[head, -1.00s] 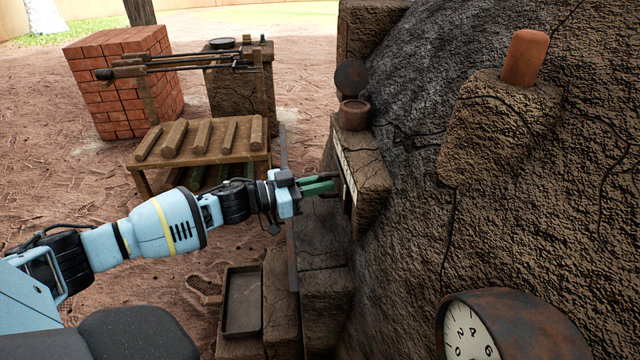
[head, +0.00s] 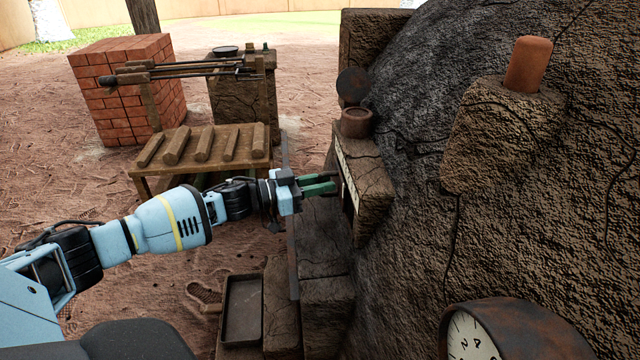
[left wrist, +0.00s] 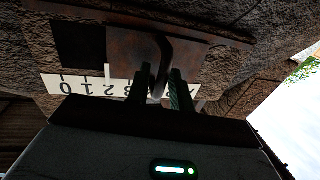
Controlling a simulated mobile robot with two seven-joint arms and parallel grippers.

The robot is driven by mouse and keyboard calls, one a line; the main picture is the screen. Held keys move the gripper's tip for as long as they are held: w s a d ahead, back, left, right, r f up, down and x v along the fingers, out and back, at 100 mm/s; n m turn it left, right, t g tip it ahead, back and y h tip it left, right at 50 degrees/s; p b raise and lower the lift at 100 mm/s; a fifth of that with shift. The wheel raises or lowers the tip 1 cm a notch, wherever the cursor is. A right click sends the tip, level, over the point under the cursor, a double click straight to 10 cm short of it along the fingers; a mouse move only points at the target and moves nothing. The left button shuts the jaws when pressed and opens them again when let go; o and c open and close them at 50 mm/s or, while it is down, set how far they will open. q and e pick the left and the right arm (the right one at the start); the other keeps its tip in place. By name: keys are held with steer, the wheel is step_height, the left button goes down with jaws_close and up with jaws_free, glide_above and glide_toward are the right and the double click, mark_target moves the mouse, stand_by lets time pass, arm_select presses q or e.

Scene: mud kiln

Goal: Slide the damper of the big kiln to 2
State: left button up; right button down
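The damper of the big kiln is a rusty plate (left wrist: 130,48) in the left wrist view, beside a dark opening. A bent handle (left wrist: 164,60) stands out from it. A white scale strip (left wrist: 80,84) with numerals upside down runs along it. A white mark at the plate's left edge appears level with the 2. The two green fingers of my left gripper (left wrist: 161,80) flank the handle closely and look shut on it. In the head view my left gripper (head: 320,184) reaches the kiln's side block (head: 372,190), its fingertips hiding most of the handle. My right gripper is not in view.
The kiln wall (head: 420,240) fills the right side, with a round dial (head: 470,335) at the bottom. A small pot (head: 356,121) sits on the side block. A tray (head: 242,308) lies below my arm. A wooden rack (head: 190,150) and bricks (head: 122,90) stand farther back.

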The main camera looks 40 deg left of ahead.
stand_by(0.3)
arm_select(q)
steer(key=shift+s+a, duration=0.15)
steer(key=shift+s, duration=0.05)
steer(key=p+v, duration=0.2)
steer(key=v, duration=0.5)
steer(key=shift+s+p, duration=0.15)
steer(key=shift+p, duration=0.15)
stand_by(0.3)
